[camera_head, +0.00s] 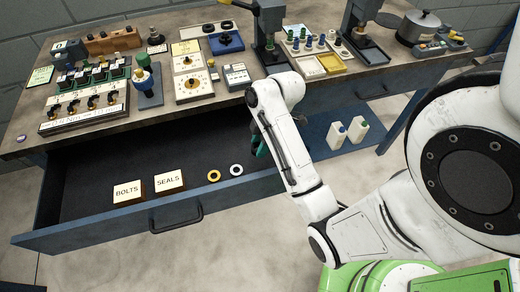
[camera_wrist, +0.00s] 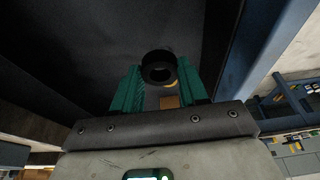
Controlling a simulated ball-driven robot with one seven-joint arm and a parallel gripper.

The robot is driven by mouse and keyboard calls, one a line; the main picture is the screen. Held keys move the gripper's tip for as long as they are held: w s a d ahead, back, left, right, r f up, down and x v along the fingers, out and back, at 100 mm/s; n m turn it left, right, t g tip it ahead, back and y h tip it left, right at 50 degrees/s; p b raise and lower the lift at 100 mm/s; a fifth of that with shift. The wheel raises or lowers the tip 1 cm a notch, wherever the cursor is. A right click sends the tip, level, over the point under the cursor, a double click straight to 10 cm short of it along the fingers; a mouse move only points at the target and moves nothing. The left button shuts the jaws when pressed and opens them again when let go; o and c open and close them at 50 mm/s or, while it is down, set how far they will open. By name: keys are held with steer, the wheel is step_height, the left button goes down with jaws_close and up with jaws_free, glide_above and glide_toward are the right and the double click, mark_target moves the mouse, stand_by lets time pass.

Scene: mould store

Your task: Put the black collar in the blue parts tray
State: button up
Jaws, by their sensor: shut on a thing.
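The black collar (camera_wrist: 159,67) is a short dark ring, held between the green fingers of my gripper (camera_wrist: 157,88) in the wrist view. In the head view my gripper (camera_head: 258,142) is over the right part of the open drawer, mostly hidden behind my arm; the collar cannot be made out there. A blue tray-like piece (camera_head: 238,47) with a dark round shape on it lies on the bench top at the back; I take it for the blue parts tray, but cannot be certain.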

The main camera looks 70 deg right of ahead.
steer(key=shift+r+p, duration=2.65)
steer(key=shift+p, duration=0.05)
steer(key=w+a+m, duration=0.2)
steer(key=w+a, duration=0.4)
steer(key=a, duration=0.2)
steer(key=w+a+m+h, duration=0.1)
steer(key=w+a+m, duration=0.1)
steer(key=w+a, duration=0.5)
steer(key=w+a+r+m+h, duration=0.1)
steer(key=w+a+m, duration=0.2)
steer(key=w+a, duration=0.3)
steer(key=shift+w+a+t, duration=0.15)
steer(key=shift+a, duration=0.95)
steer(key=shift+w+a+t, duration=0.15)
steer(key=shift+a, duration=0.95)
